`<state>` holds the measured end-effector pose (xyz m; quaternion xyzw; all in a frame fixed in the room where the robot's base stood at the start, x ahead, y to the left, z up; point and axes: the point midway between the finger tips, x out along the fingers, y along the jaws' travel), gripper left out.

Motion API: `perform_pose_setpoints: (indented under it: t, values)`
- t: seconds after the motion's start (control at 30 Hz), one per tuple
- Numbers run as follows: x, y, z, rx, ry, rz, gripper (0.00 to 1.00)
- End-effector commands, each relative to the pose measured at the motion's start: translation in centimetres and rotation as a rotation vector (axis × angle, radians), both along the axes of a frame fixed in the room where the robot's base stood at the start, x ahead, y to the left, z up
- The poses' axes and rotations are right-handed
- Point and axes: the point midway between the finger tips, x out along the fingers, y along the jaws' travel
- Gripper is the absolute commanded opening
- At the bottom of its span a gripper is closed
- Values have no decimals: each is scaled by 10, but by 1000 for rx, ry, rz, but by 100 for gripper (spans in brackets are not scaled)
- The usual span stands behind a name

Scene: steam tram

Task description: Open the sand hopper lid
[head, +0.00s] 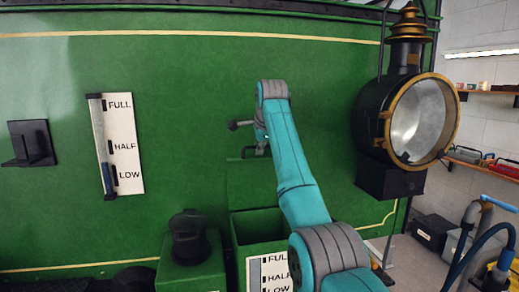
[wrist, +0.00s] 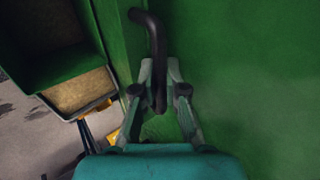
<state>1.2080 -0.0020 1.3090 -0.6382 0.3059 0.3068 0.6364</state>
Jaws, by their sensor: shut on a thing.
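The sand hopper (head: 240,240) is a green box low in the middle of the head view, and its top is open. Its green lid (head: 248,182) stands raised behind the opening, close to the green wall. A black handle (head: 250,150) shows at the lid's upper edge. In the wrist view my gripper (wrist: 160,82) is shut on the bent black handle (wrist: 155,35). Sand (wrist: 82,94) shows in the open hopper at the left of that view. My teal arm covers part of the lid and hopper in the head view.
A black lamp with a brass rim (head: 420,120) sticks out at the right. A level gauge (head: 120,143) and a black bracket (head: 30,143) are on the green wall at the left. A black-topped green box (head: 190,255) stands left of the hopper. Hoses (head: 480,235) are at the lower right.

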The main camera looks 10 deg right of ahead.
Motion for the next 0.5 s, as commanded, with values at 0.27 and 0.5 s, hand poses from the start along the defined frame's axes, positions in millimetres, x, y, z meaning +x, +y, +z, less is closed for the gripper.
perform_pose_setpoints:
  t: [0.27,0.5]
  values:
    - [0,0,0,0,-1,1,0]
    - [0,0,0,-1,-1,1,37]
